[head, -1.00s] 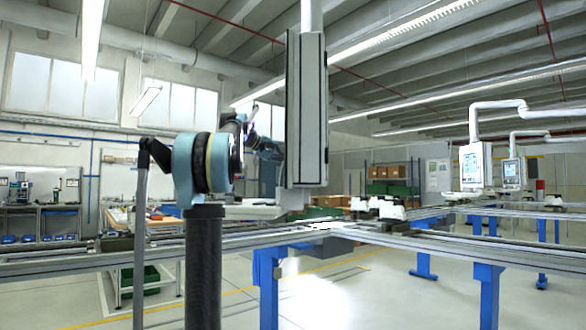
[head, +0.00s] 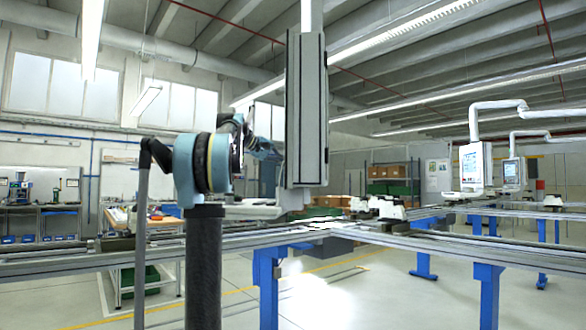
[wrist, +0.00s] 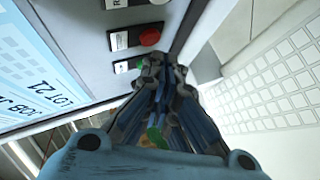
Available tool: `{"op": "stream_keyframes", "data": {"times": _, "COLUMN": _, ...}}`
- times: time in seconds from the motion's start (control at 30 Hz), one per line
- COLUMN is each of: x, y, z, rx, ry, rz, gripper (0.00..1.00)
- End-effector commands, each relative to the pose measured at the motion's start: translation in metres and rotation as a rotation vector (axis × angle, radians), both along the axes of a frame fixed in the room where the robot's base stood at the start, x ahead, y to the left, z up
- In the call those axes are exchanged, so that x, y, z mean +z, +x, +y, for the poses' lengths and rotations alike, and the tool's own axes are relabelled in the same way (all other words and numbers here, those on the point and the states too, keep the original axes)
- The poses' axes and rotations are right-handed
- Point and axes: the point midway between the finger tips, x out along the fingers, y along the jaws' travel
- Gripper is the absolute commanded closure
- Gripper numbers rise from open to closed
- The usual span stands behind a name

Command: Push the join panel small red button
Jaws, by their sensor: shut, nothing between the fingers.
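The join panel (head: 306,110) hangs from a post in the head view, seen edge-on, so its front is hidden there. In the wrist view its grey face (wrist: 85,50) shows a blue-and-white screen (wrist: 35,75) at left and a column of labelled controls. A small round red button (wrist: 150,37) sits beside a dark label. My gripper (wrist: 160,62) is shut and empty, its tips just below the red button in the picture. The tips cover part of the row below, by a label with green (wrist: 127,65). Contact with the panel cannot be told.
A white keyboard (wrist: 270,95) lies right of my gripper in the wrist view. In the head view, conveyor rails (head: 400,245) on blue legs run below the panel. Two other panels (head: 474,165) hang further right. Open floor (head: 390,300) shows in front.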

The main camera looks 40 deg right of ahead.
Motion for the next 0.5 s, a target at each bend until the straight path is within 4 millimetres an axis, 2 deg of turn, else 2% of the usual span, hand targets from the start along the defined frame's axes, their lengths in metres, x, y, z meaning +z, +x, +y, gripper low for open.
{"op": "stream_keyframes", "data": {"times": 0.27, "x": 0.0000, "y": 0.0004, "z": 0.0003, "rx": 0.000, "ry": 0.000, "rz": 0.000, "gripper": 1.00}}
{"op": "stream_keyframes", "data": {"times": 0.5, "x": 0.0000, "y": 0.0092, "z": 0.0089, "rx": 0.002, "ry": 0.000, "rz": -0.001, "gripper": 1.00}}
